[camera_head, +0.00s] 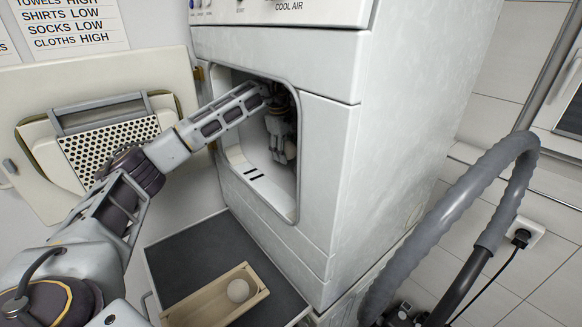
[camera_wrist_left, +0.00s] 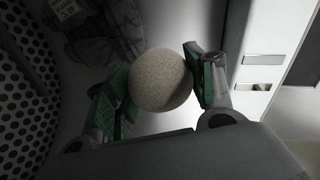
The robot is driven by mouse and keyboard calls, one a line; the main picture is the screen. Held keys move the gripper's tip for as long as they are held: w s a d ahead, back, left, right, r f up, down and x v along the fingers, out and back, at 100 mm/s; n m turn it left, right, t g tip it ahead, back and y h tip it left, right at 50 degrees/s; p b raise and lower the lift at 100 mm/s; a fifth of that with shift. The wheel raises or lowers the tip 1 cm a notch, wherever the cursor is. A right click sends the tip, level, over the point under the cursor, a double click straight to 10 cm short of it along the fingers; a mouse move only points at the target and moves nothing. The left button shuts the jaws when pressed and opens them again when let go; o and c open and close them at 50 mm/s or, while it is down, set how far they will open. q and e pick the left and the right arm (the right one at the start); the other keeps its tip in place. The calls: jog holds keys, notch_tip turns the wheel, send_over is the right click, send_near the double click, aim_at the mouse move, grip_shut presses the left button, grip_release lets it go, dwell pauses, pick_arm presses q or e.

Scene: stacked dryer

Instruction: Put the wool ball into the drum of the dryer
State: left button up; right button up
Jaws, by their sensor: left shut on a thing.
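My left gripper (camera_head: 283,156) reaches through the open doorway of the white dryer (camera_head: 330,165) and is inside it. In the left wrist view the gripper is shut on a round beige-grey wool ball (camera_wrist_left: 160,80), held between two green-padded fingers. The head view does not clearly show this ball. The perforated drum wall (camera_wrist_left: 22,90) curves along the left of the wrist view. Another pale ball (camera_head: 238,290) lies in a wooden tray (camera_head: 195,308) below the dryer. My right gripper is not in view.
The dryer door (camera_head: 30,85) stands open at the left, with a perforated panel on it. Dark cloth (camera_wrist_left: 105,35) lies ahead of the ball in the wrist view. The wooden tray rests on a dark pull-out shelf (camera_head: 185,255). A grey hose (camera_head: 440,200) stands at the right.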

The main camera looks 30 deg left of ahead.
pick_arm(q)
jog(key=shift+w+f, duration=0.1)
jog(key=shift+f, duration=0.25)
jog(key=shift+s+a+f+b, duration=0.1)
jog(key=shift+s+f+b, duration=0.2)
jog(key=shift+f+b, duration=0.2)
jog(key=shift+w+f, duration=0.15)
jog(key=shift+f, duration=0.05)
jog(key=shift+f, duration=0.1)
